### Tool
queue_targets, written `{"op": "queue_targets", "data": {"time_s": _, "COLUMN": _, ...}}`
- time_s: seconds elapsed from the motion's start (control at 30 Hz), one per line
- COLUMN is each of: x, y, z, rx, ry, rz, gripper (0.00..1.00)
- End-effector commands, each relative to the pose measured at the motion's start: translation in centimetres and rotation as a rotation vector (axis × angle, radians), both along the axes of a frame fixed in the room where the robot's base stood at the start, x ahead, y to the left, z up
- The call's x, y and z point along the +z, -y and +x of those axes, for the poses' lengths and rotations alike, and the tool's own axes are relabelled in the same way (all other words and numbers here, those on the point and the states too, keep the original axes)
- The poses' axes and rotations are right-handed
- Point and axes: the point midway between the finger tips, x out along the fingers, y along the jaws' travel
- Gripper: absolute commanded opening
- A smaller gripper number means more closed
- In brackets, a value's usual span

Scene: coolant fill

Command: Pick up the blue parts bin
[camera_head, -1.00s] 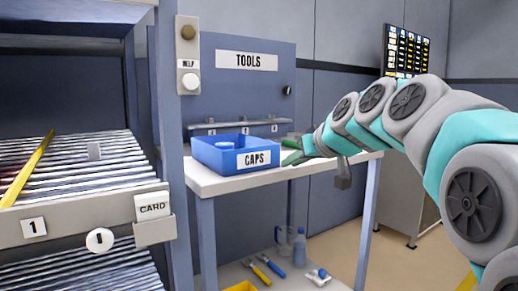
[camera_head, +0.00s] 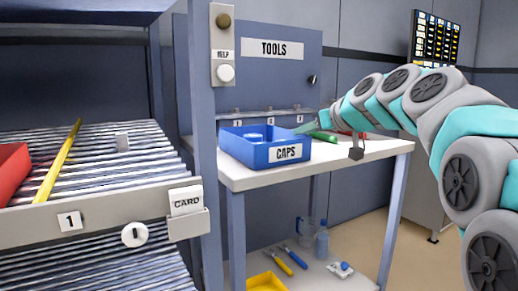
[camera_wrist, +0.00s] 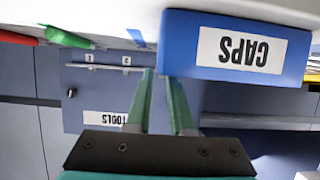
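The blue parts bin (camera_head: 236,150), labelled CAPS, stands upright on the white table, with a round blue item inside it. My gripper (camera_head: 306,128) is at the bin's right rear side in the head view, partly hard to make out there. In the wrist view, which is upside down, my gripper's two green fingers (camera_wrist: 158,75) are apart with a narrow empty gap between them. The bin (camera_wrist: 180,45) is just beyond the fingertips and to their right. I cannot tell whether a fingertip touches its wall.
The white table (camera_head: 360,150) also holds green and red items right of the bin. A TOOLS panel (camera_head: 270,80) stands behind. A roller rack (camera_head: 100,165) with a CARD holder and a post are at the left.

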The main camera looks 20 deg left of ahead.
Motion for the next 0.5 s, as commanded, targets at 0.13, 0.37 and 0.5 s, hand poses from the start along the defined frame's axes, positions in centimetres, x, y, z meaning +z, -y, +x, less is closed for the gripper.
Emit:
{"op": "queue_targets", "data": {"time_s": 0.13, "x": -0.4, "y": -0.9, "z": 0.8, "rx": 0.001, "ry": -0.002, "rz": 0.000, "gripper": 0.20}}
{"op": "queue_targets", "data": {"time_s": 0.37, "x": -1.4, "y": -2.4, "z": 2.5, "rx": -0.001, "ry": -0.005, "rz": -0.003, "gripper": 0.20}}
{"op": "queue_targets", "data": {"time_s": 0.5, "x": -2.0, "y": -3.7, "z": 3.7, "rx": -0.002, "ry": -0.003, "rz": -0.001, "gripper": 0.20}}
